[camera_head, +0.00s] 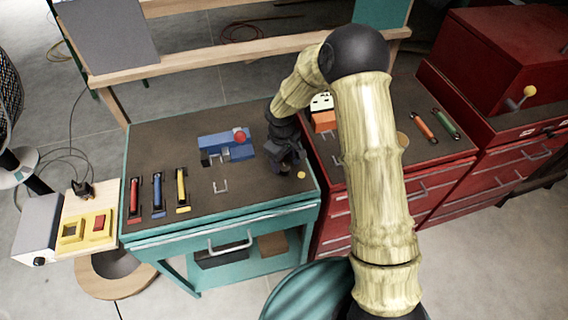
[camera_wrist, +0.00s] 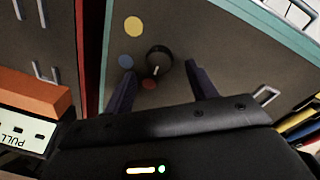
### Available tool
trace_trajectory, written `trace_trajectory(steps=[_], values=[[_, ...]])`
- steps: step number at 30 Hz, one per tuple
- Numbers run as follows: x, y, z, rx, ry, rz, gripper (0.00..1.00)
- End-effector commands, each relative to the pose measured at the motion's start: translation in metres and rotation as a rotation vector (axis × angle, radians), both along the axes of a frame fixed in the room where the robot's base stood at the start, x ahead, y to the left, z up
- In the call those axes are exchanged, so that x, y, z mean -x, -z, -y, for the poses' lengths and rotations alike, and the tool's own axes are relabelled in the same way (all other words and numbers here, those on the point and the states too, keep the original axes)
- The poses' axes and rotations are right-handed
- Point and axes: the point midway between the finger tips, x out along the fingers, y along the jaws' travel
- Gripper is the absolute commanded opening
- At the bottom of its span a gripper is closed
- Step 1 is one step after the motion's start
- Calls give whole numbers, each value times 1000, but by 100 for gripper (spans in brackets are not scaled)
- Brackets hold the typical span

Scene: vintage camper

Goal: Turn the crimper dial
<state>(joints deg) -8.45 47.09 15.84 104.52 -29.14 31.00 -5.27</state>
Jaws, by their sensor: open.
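The dial (camera_wrist: 158,60) is a small black round knob on the brown bench top in the wrist view. A white mark on it points roughly toward a red dot (camera_wrist: 149,84). A blue dot (camera_wrist: 126,62) and a yellow dot (camera_wrist: 133,26) lie on the left side of it. My gripper (camera_wrist: 162,72) is open, with one finger on each side of the dial and no clear contact. In the head view my gripper (camera_head: 292,158) is low over the teal bench's right end and hides the dial. The yellow dot (camera_head: 301,175) shows beside it.
A blue tool with a red ball (camera_head: 228,145) stands left of my gripper. Red, blue and yellow handled tools (camera_head: 157,193) lie further left. A red cabinet (camera_head: 440,145) adjoins on the right, with an orange and white block (camera_head: 322,115) near my arm.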

Motion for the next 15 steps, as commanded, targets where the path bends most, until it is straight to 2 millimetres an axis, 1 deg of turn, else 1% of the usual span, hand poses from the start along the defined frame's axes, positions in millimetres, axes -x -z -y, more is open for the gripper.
trace_trajectory(steps=[1,3,6,10,15], values=[[0,9,1,1,1,-3,57],[0,19,1,2,0,-3,57],[-1,30,1,1,0,-2,57],[-1,36,1,0,-1,0,57],[-2,37,1,-1,0,1,57]])
